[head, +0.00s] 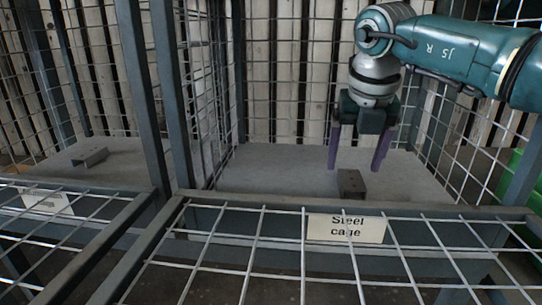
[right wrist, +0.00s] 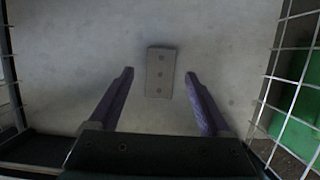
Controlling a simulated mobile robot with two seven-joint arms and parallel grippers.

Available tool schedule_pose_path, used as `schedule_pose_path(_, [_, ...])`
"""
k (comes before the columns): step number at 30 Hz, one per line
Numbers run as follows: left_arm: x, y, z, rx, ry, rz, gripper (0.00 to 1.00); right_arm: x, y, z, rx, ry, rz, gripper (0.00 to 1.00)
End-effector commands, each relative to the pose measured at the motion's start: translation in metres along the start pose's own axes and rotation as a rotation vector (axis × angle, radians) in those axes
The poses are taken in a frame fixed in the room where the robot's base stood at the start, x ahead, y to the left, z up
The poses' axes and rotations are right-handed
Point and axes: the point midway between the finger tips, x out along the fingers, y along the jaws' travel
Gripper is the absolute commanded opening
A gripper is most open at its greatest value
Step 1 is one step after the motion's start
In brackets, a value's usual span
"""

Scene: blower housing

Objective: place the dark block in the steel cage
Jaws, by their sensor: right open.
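The dark block (head: 351,184) lies on the grey floor of the steel cage (head: 270,176), behind the front panel with the "Steel cage" label (head: 346,229). My right gripper (head: 356,168) is inside the cage with its purple fingers pointing down, open and empty above the block. In the right wrist view the block (right wrist: 160,72) lies flat, a small rectangle with several dark spots in a row. It sits beyond and between the open fingertips of the right gripper (right wrist: 158,75), with clear floor around it. My left gripper is not in view.
A neighbouring cage at the left holds a grey channel-shaped piece (head: 90,157) on its floor. Wire mesh walls and steel posts (head: 150,100) surround both cages. A green object (right wrist: 300,125) stands outside the mesh at the right. The cage floor left of the block is bare.

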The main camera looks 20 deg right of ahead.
Motion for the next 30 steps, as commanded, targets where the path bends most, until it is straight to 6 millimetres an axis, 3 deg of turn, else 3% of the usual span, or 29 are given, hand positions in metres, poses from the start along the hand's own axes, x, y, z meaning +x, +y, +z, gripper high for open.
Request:
schedule_pose_path(6, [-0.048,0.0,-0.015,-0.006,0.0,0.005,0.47,-0.062,0.0,0.004,-0.003,-0.003,0.0,0.82])
schedule_pose_path(21, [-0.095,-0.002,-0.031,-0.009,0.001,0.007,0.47,-0.083,0.0,-0.093,-0.004,0.003,-0.001,0.82])
schedule_pose_path(30, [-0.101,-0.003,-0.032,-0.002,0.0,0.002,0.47,-0.086,0.0,-0.115,0.0,0.001,0.0,0.82])
